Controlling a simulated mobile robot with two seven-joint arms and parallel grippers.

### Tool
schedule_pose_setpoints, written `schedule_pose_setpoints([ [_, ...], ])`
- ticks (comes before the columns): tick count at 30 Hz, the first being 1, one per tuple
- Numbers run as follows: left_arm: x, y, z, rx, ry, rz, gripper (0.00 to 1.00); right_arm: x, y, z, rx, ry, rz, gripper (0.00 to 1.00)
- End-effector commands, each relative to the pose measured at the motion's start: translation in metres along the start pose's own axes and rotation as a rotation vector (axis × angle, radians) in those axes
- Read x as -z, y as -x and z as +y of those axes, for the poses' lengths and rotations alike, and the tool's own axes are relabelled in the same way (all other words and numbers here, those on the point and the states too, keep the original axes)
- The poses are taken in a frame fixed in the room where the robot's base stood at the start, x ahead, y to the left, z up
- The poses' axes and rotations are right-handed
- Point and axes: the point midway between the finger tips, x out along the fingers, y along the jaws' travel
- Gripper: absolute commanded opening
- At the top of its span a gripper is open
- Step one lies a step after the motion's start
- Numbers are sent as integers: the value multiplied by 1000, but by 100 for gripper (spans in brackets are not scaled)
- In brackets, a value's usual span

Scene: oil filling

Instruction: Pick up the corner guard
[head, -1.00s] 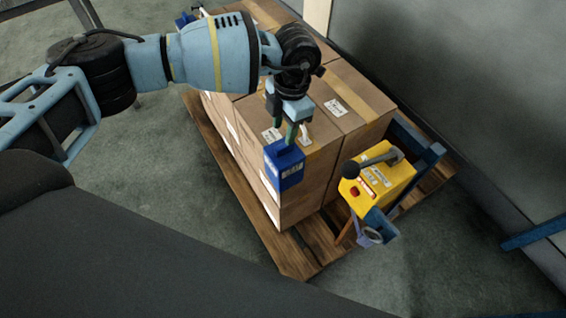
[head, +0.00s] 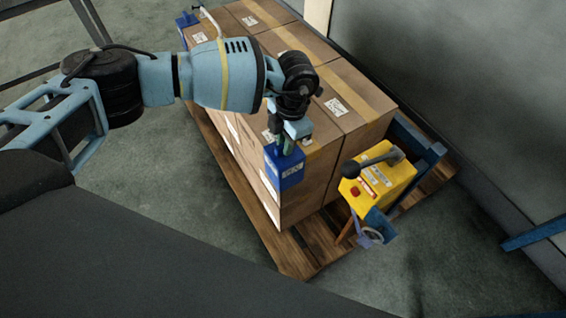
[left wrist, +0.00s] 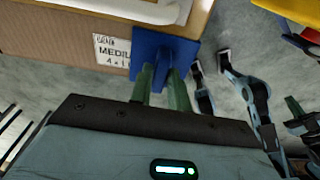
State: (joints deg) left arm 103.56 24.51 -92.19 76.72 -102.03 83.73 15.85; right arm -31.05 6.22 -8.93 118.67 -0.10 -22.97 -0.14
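In the left wrist view the guard (left wrist: 160,45) is blue and lies just beyond my fingers. My left gripper (head: 281,145) points down at the guard's top from above. In the left wrist view its two green fingers (left wrist: 160,88) stand close together, with blue of the guard between them. Whether they press on it cannot be seen. Part of a green finger and light blue links show at the right of that view, perhaps of my right arm.
The cardboard boxes (head: 335,75) stand on a wooden pallet (head: 296,254). A second blue piece (head: 186,20) is at the far left corner. A grey wall rises at right.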

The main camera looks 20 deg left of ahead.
Motion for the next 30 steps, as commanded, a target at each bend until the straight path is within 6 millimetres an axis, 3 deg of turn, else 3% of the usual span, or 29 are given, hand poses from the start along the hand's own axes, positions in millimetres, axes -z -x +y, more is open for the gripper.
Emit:
schedule_pose_setpoints([
  [4, 0, 0, 0, 0, 0, 0, 0, 0, 0, 0, 0, 2, 0, 0],
  [20, 1, 4, -3, 0, 0, -2, 0, 0, 1, 2, 1, 12, -1, 0],
  [26, 7, 18, -16, -1, -3, -2, 0, 2, 3, 2, 1, 12, 2, 0],
  [30, 15, 27, -36, 0, -5, -2, 0, 4, 5, 1, 1, 9, 4, 0],
])
